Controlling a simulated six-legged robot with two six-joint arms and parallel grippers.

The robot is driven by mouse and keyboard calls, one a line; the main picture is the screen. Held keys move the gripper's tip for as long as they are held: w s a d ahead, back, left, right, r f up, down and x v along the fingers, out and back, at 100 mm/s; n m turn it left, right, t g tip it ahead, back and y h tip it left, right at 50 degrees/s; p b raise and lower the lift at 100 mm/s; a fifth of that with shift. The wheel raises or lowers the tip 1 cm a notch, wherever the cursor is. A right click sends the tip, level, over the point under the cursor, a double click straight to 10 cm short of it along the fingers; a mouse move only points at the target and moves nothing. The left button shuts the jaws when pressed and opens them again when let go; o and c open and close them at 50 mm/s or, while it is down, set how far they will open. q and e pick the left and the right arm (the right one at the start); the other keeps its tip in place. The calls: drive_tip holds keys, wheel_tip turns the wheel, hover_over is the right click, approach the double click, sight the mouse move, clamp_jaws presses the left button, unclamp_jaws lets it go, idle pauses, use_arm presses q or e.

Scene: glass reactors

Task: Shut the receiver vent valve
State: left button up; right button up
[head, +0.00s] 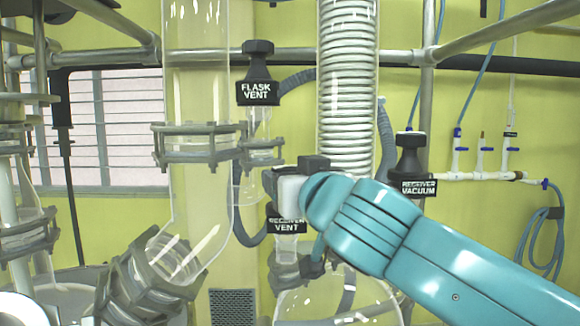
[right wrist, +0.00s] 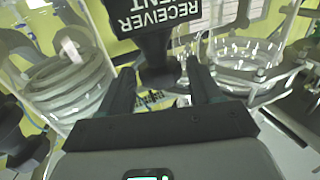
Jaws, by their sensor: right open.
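The receiver vent valve shows by its black label (head: 286,224) in the middle of the head view, above a clear glass neck. My right gripper (head: 297,166) is in front of its upper part and hides the knob there. In the right wrist view the black valve (right wrist: 159,62) appears upside down, with its RECEIVER VENT label at the top. My right gripper (right wrist: 163,85) is open, with one finger on each side of the valve's dark body. Gaps show between the fingers and the valve. My left gripper is not in view.
The flask vent valve (head: 258,80) stands up and left, and the receiver vacuum valve (head: 411,165) to the right. A coiled glass condenser (head: 347,85) rises behind my gripper. A wide glass tube (head: 196,90) stands left. Metal rails (head: 500,30) cross the back.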

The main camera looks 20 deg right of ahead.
drive_tip(key=shift+w+a, duration=0.15)
drive_tip(key=shift+w, duration=0.05)
drive_tip(key=shift+d, duration=0.3)
drive_tip(key=shift+a, duration=0.2)
drive_tip(key=c, duration=0.8)
drive_tip(key=shift+o, duration=0.2)
drive_tip(key=shift+f+b, duration=0.1)
drive_tip(key=shift+b, duration=0.2)
drive_tip(key=m+h+b, duration=0.1)
drive_tip(key=b, duration=0.1)
drive_tip(key=m+h+b, duration=0.1)
drive_tip(key=h, duration=0.1)
drive_tip(key=shift+a+f+b, duration=0.2)
drive_tip(key=shift+a+b, duration=0.15)
drive_tip(key=shift+b, duration=0.05)
drive_tip(key=shift+w+a+r+m+g+h, duration=0.15)
drive_tip(key=shift+m+h, duration=0.15)
drive_tip(key=shift+h, duration=0.2)
drive_tip(key=shift+s+d+m+g+h, duration=0.15)
drive_tip(key=shift+m+h, duration=0.15)
drive_tip(key=shift+h, duration=0.2)
drive_tip(key=shift+a+r+m+g+h, duration=0.15)
drive_tip(key=shift+m+g+h, duration=0.25)
drive_tip(key=shift+m+h, duration=0.6)
drive_tip(key=o, duration=0.8)
drive_tip(key=shift+w, duration=0.1)
drive_tip(key=shift+c, duration=0.2)
